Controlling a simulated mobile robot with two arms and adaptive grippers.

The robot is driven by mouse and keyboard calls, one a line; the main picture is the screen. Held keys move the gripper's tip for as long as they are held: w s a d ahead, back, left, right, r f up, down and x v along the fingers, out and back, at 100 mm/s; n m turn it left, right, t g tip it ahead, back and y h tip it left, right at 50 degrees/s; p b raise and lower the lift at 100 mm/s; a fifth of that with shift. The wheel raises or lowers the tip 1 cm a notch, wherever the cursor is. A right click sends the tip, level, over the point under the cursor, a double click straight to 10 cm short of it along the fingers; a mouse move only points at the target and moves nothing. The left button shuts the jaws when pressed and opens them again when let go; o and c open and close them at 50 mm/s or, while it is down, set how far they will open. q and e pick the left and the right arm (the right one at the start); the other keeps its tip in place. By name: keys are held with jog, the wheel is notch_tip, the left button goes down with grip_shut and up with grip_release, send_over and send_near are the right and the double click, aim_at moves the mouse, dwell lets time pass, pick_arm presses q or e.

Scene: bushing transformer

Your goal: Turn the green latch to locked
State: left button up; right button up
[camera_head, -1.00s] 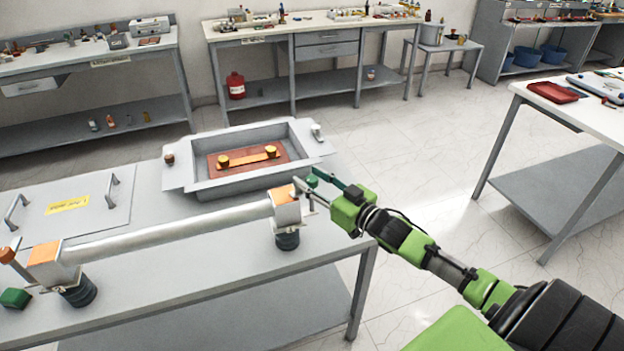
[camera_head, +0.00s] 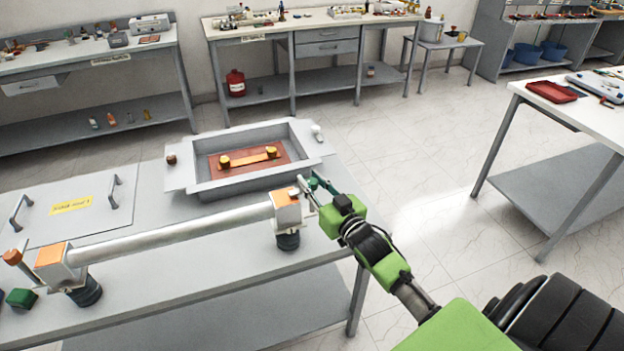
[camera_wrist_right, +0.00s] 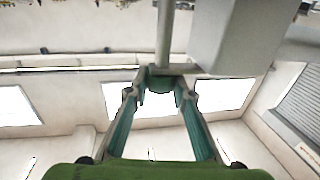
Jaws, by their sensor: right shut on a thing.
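A white fixture block with an orange top (camera_head: 287,202) stands at the right end of a long pale tube (camera_head: 175,235), on a dark ribbed foot. The green latch (camera_head: 309,184) is at the block's right side, mostly hidden by my right gripper (camera_head: 314,186). In the right wrist view, the fingers of my right gripper (camera_wrist_right: 166,82) converge at the lower end of a thin grey rod (camera_wrist_right: 165,35), beside a grey block (camera_wrist_right: 229,38). The gripper is shut on the latch; which way the latch is turned cannot be told. My left gripper is out of view.
A grey tray (camera_head: 213,190) with a copper bar (camera_head: 248,157) stands behind the tube. A panel with handles (camera_head: 60,208) lies at left. A green block (camera_head: 21,298) is by the tube's left end. Floor is clear to the right of the bench.

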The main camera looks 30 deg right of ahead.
jog(key=shift+r+h, duration=0.1)
jog(key=shift+h, duration=0.2)
jog(key=o, duration=1.1)
jog(key=shift+o, duration=0.2)
jog(key=s+a, duration=0.1)
jog(key=s, duration=1.1)
